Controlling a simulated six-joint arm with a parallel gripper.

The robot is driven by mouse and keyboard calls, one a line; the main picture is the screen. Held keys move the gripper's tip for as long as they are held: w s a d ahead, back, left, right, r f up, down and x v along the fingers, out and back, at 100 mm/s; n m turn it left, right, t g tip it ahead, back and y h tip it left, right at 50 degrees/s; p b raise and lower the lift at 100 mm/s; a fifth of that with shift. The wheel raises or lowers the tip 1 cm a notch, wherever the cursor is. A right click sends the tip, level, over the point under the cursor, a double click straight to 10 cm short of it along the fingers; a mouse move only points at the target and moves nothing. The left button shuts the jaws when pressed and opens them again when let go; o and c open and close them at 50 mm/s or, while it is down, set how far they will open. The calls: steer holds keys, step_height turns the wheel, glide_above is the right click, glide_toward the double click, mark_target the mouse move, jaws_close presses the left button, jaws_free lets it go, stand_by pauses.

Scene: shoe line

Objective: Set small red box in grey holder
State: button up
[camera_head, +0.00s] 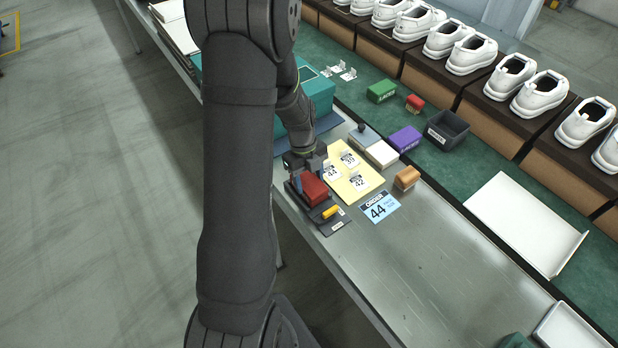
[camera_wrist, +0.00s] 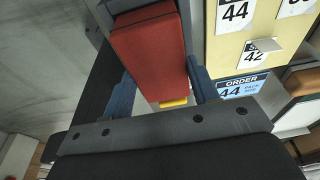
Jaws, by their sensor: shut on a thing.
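A red box (camera_head: 314,190) is between the jaws of my gripper (camera_head: 306,173), at the near-left edge of the metal table. In the wrist view the red box (camera_wrist: 150,58) lies between the two blue fingertips (camera_wrist: 162,88), which close on its sides. A dark grey holder (camera_head: 334,224) is under and around the box, with a yellow piece and a white label at its front end. Grey walls of the holder (camera_wrist: 197,22) show beside the box in the wrist view. I cannot tell whether the box rests fully on the holder's base.
A yellow board (camera_head: 366,190) with number cards and a blue order card (camera_head: 380,207) lie to the right. An orange block (camera_head: 407,177), a purple box (camera_head: 405,138), a smaller red item (camera_head: 415,103) and a dark bin (camera_head: 446,130) stand beyond.

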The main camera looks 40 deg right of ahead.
steer(key=shift+f, duration=0.7)
stand_by(0.3)
steer(key=o, duration=1)
steer(key=shift+c, duration=0.2)
steer(key=w+r, duration=0.1)
steer(key=r, duration=0.7)
steer(key=w+r, duration=0.2)
steer(key=r, duration=0.7)
steer(key=shift+w, duration=0.25)
steer(key=shift+f, duration=0.1)
steer(key=s+f, duration=0.1)
steer(key=f, duration=0.4)
steer(key=s+f, duration=0.1)
steer(key=f, duration=0.5)
steer(key=s+f, duration=0.1)
steer(key=f, duration=0.4)
steer(key=shift+s+f, duration=0.25)
steer(key=shift+f, duration=0.15)
